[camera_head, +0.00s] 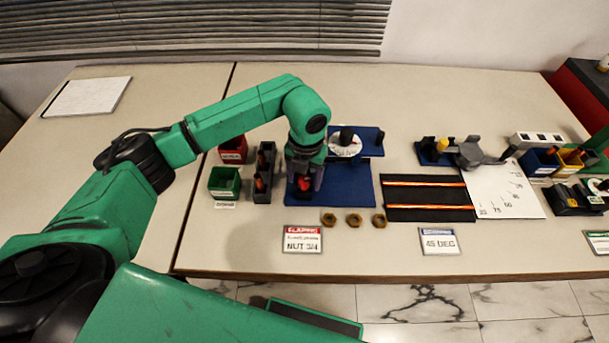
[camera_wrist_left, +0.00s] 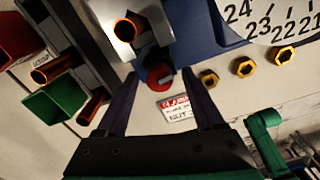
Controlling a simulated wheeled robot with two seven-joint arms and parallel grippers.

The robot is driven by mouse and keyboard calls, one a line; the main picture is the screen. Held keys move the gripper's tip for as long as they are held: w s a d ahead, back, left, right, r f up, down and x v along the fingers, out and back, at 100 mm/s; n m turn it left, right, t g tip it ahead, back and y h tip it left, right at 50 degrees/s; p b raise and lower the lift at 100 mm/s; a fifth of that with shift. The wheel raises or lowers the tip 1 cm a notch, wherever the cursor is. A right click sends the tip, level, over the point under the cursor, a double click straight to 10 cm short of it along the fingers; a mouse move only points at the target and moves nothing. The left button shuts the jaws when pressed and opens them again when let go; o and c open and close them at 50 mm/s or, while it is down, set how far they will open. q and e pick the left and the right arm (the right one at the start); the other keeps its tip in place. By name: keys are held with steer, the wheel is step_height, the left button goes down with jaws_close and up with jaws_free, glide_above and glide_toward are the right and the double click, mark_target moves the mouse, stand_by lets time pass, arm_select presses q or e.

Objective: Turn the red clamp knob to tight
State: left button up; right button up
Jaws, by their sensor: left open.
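The red clamp knob (camera_head: 304,184) shows at the front of the blue base plate (camera_head: 345,190) in the head view, partly covered by my left gripper (camera_head: 303,180). In the left wrist view the red knob (camera_wrist_left: 159,76) has a pale mark on its face and lies between the tips of my left gripper (camera_wrist_left: 160,80). The fingers are open, one on each side of the knob, with a gap visible on both sides. I cannot tell how deep the fingers reach around it. My right gripper is not in view.
A white numbered dial (camera_head: 345,145) stands at the back of the blue plate. Several brass nuts (camera_head: 353,220) and a red-topped label card (camera_head: 302,239) lie in front. Green (camera_head: 224,182) and red (camera_head: 233,151) bins and a grey holder (camera_head: 264,175) stand close on the left.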

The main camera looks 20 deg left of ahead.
arm_select(q)
jaws_close()
steer(key=shift+w+f+m+b, duration=0.15)
steer(key=shift+f+m+b, duration=0.15)
steer(key=shift+m+b, duration=0.6)
steer(key=shift+r+b, duration=0.15)
steer(key=shift+b, duration=0.3)
steer(key=shift+r, duration=0.2)
jaws_free()
